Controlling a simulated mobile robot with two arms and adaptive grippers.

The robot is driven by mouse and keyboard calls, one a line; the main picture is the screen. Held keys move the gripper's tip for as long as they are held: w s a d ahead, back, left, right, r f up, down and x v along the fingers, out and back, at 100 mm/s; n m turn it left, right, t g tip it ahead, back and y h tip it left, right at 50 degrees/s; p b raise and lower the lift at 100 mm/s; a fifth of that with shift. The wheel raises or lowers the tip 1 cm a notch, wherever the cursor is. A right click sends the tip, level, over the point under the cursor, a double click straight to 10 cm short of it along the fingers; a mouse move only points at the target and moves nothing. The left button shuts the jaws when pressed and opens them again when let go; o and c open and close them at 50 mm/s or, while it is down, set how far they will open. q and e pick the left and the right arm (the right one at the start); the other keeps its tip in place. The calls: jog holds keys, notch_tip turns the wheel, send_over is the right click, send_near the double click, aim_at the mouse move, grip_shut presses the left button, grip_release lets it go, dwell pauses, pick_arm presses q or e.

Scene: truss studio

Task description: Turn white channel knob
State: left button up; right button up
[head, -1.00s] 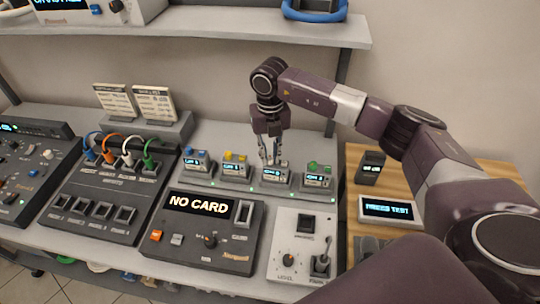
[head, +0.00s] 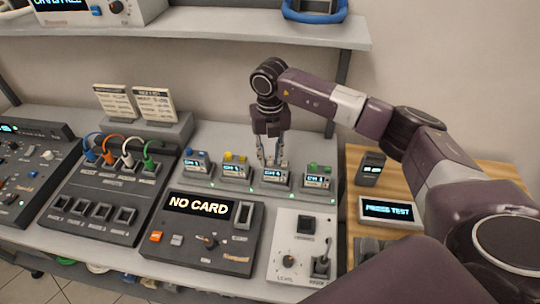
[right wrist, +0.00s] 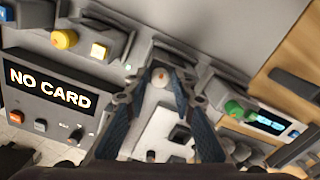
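The white channel knob (right wrist: 160,78) shows in the right wrist view between the fingertips of my right gripper. In the head view it is mostly hidden by the fingers, on the third channel box (head: 275,178) from the left. My right gripper (head: 272,162) points down over that box. Its blue-grey fingers stand apart, one on each side of the knob, as the right wrist view (right wrist: 165,85) also shows. I cannot tell if either fingertip touches the knob. My left gripper is not in view.
Other channel boxes carry a blue knob (head: 188,151), a yellow knob (right wrist: 64,39) and a green knob (right wrist: 234,109) close by. A "NO CARD" panel (head: 210,235) and a light lever panel (head: 290,240) lie in front. A shelf (head: 200,28) hangs above.

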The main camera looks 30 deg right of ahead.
aim_at(270, 159)
notch_tip(270, 159, up, 12)
dwell(0.4)
jog(key=shift+f, duration=0.1)
dwell(0.4)
